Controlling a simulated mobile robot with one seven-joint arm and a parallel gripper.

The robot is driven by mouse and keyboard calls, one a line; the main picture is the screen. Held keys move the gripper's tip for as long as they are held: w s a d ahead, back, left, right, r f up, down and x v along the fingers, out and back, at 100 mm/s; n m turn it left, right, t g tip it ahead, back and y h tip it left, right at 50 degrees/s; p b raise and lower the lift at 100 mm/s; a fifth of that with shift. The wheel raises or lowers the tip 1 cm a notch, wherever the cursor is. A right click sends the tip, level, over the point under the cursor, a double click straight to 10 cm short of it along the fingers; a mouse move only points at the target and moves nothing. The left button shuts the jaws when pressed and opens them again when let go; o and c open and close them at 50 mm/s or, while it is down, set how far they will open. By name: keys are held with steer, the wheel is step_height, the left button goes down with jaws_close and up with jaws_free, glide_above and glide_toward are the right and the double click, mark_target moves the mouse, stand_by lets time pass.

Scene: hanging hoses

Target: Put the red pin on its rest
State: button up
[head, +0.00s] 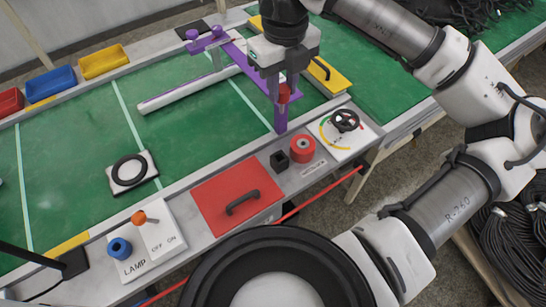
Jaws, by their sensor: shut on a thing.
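My gripper (283,88) points down at the upper middle of the head view. A small black block (280,161) stands on the grey ledge below, beside a red cylinder (302,149) with a dark hole. The label near them is too small to read, so I cannot tell for certain which is the rest.
A white tube (190,90) lies near the purple bar on the green surface. A black-knobbed dial plate (345,130) and a red lid with a black handle (238,198) sit on the ledge. A lamp switch panel (145,240) is at lower left. The green middle-left is mostly clear.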

mark_target(281, 113)
step_height(281, 113, down, 20)
steer(key=p, duration=0.3)
steer(key=shift+r+p, duration=0.2)
steer(key=shift+p, duration=0.15)
steer(key=shift+f, duration=0.2)
steer(key=shift+f+b, duration=0.3)
steer(key=shift+b, duration=0.2)
steer(key=o, duration=1)
steer(key=shift+r, duration=0.1)
steer(key=shift+r+p, duration=0.4)
steer(key=shift+p, duration=0.2)
step_height(281, 113, up, 12)
steer(key=shift+f+b, duration=0.15)
steer(key=shift+b, duration=1.1)
